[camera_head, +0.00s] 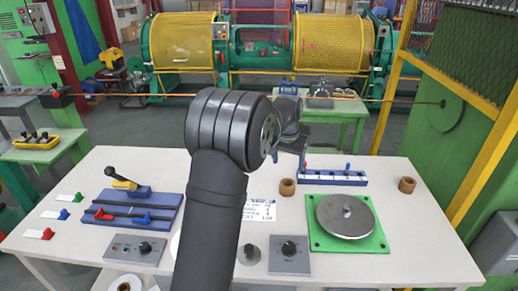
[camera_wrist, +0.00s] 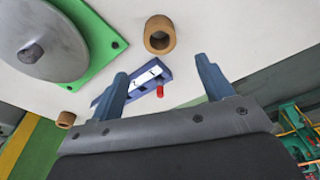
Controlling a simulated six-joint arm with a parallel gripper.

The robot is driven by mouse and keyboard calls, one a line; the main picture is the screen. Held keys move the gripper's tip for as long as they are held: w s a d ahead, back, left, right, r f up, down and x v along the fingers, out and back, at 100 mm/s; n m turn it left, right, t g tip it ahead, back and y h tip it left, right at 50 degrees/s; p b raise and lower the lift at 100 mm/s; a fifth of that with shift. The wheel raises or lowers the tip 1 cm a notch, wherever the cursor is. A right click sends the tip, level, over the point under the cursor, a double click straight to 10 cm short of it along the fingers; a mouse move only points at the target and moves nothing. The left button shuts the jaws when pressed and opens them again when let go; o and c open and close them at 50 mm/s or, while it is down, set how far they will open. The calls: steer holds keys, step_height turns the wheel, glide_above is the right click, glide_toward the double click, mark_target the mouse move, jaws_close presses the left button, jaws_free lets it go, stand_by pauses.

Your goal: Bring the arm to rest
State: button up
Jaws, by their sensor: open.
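My gripper (camera_wrist: 162,68) is open in the wrist view, with two blue-grey fingers apart and nothing held between them. Beyond them, lower on the table, lies the blue rail (camera_wrist: 135,88) with a red peg (camera_wrist: 160,91). In the head view my dark arm rises from the bottom centre and bends away over the white table (camera_head: 400,240). There the gripper is mostly hidden behind the arm's large round joint; part of it shows above the table's far edge, left of the blue rail (camera_head: 335,178).
Two brown rings (camera_head: 287,187) (camera_head: 407,185) flank the rail. A metal disc (camera_head: 345,216) sits on a green plate (camera_head: 374,240). A blue lever fixture (camera_head: 130,212) and grey control boxes (camera_head: 135,248) (camera_head: 289,256) stand around my arm. A yellow post (camera_head: 480,175) rises at right.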

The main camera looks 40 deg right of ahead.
mark_target(288, 183)
steer(key=f, duration=0.3)
steer(key=d+f, duration=0.1)
steer(key=f, duration=0.7)
steer(key=shift+w+d+f, duration=0.2)
steer(key=shift+w+d, duration=0.1)
steer(key=shift+d, duration=0.1)
steer(key=shift+r, duration=1.7)
steer(key=shift+f, duration=0.1)
